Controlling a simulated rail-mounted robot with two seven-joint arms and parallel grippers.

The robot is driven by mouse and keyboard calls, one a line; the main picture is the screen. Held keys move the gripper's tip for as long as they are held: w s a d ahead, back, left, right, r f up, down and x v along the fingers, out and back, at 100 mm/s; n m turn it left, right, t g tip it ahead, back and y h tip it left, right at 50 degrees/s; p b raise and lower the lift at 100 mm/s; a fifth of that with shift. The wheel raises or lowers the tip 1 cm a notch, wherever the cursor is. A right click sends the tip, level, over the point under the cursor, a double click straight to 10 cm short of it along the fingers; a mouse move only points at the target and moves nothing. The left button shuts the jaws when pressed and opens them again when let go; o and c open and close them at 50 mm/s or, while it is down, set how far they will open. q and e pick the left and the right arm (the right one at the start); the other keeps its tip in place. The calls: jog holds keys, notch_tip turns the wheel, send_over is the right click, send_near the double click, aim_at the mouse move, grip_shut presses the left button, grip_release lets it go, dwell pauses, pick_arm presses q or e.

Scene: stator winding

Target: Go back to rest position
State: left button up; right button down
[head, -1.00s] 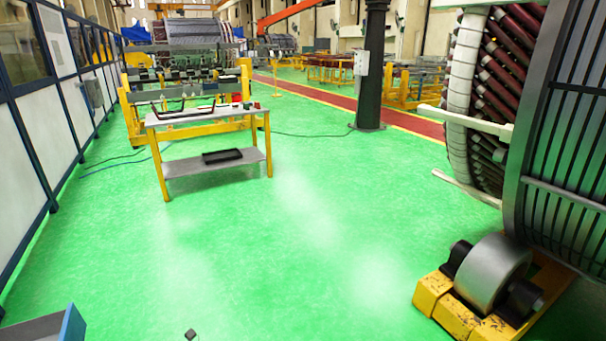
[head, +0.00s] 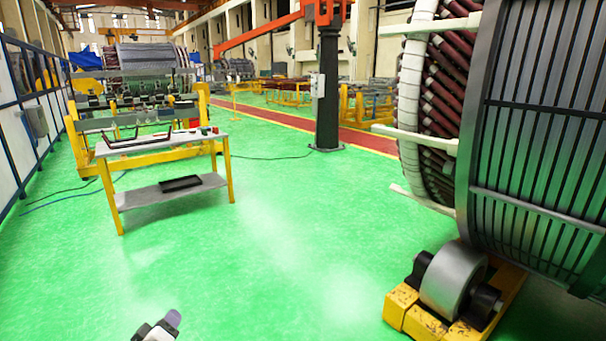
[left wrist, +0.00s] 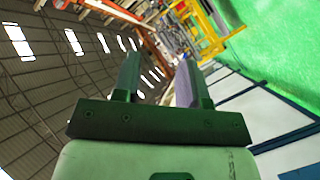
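My left gripper (head: 168,322) shows at the bottom edge of the head view, above the green floor. Only its tip part is visible there. In the left wrist view its two fingers (left wrist: 157,85) stand apart with nothing between them, and they point up past the roof and the hall wall. My right gripper is in neither view. The large stator (head: 520,130) stands at the right of the head view, well apart from my left gripper, with dark red bars and a white ring.
A yellow-legged work table (head: 135,149) with a dark tray (head: 181,184) on its lower shelf stands at the left. A yellow support with a steel roller (head: 453,280) lies under the stator. A dark column (head: 328,90) stands behind. The green floor between is clear.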

pick_arm(q)
jog(key=s+d+r+m+g+p, duration=0.1)
jog(key=s+d+m+g+p, duration=0.35)
jog(key=s, duration=0.95)
jog(key=s+d+r+m+g+p, duration=0.25)
jog(key=s+d+m, duration=0.3)
jog(key=s, duration=0.85)
jog(key=s+d+f+m+g+p, duration=0.1)
jog(key=s+f+g+p, duration=0.25)
jog(key=s, duration=0.65)
jog(key=s+d+f+g+p, duration=0.1)
jog(key=s+f+g+p, duration=0.1)
jog(key=s+f, duration=0.5)
notch_tip(320, 180, up, 40)
jog(key=s+p, duration=0.1)
jog(key=p, duration=3.6)
jog(key=shift+s, duration=0.35)
jog(key=shift+d+f, duration=0.1)
